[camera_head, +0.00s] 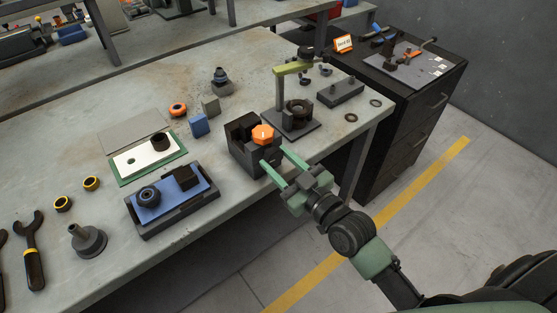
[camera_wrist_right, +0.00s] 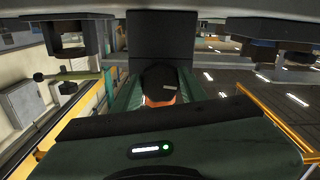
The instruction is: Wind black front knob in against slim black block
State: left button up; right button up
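The black fixture (camera_head: 240,153) sits near the table's front edge, with an orange hexagonal knob (camera_head: 262,134) on top. My right gripper (camera_head: 274,157) reaches its front face from the lower right, its two green fingers parallel and spaced apart. In the right wrist view, a dark rounded piece (camera_wrist_right: 160,76), apparently the front knob, lies between the green fingers (camera_wrist_right: 160,92), with orange showing just below it. I cannot tell whether the fingers touch it. I cannot single out the slim black block inside the fixture. My left gripper is not in view.
A blue-lined black tray (camera_head: 171,222) holds a black round part and a dark block, left of the fixture. A small press with a green lever (camera_head: 294,68) stands behind right. Blue (camera_head: 199,125) and grey-green blocks stand behind the fixture. The floor in front is clear.

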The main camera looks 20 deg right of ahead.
jog(key=shift+r+m+p, duration=0.2)
jog(key=shift+m+p, duration=0.1)
jog(key=shift+p, duration=0.2)
jog(key=shift+f, duration=0.1)
jog(key=o, duration=1.4)
jog(key=shift+c, duration=0.2)
pick_arm(q)
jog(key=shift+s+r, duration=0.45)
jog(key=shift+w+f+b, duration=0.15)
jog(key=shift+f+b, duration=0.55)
jog(key=shift+b, duration=0.1)
pick_arm(e)
jog(key=v, duration=0.8)
